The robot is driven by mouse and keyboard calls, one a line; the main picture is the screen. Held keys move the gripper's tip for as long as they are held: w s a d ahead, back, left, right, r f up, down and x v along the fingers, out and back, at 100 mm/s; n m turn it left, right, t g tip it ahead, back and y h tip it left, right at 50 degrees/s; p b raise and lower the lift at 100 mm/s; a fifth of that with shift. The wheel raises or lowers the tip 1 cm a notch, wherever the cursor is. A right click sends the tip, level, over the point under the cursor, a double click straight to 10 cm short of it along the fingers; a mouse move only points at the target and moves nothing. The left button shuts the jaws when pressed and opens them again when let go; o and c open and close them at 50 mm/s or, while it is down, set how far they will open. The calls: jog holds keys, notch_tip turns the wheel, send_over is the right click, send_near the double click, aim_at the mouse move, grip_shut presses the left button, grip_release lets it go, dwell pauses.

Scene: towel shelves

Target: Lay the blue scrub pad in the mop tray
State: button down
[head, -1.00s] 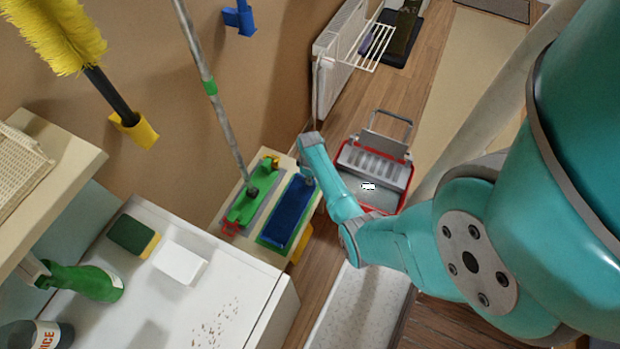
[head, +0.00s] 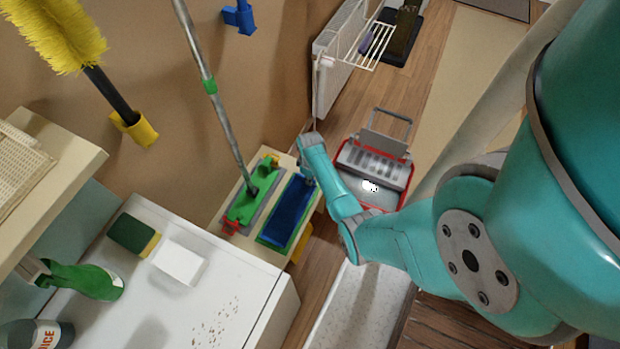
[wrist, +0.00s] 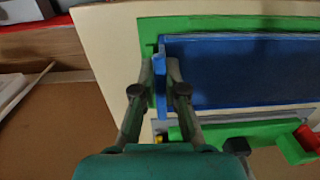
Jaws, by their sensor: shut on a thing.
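The blue scrub pad (head: 287,210) is a flat, dark blue rectangle at the green-edged mop tray on the small cream stand. In the wrist view its broad face (wrist: 245,75) lies within the green tray border (wrist: 225,22). My gripper (head: 307,178) is at the pad's far end in the head view. In the wrist view my gripper (wrist: 164,72) is shut on a thin blue edge at the pad's left end. I cannot tell whether the pad rests fully on the tray or sits slightly above it.
A green mop head (head: 253,205) lies beside the tray, its pole (head: 209,87) rising up and left. A red-rimmed bucket (head: 376,165) stands on the floor to the right. A white counter (head: 200,300) holds a sponge (head: 134,234), a white block (head: 180,262) and a green bottle (head: 85,281).

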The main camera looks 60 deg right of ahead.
jog(key=shift+f, duration=0.25)
jog(key=c, duration=1.2)
grip_release()
jog(key=shift+o, duration=0.2)
notch_tip(320, 180, up, 12)
jog(key=shift+w+d, duration=0.15)
jog(key=shift+d, duration=0.05)
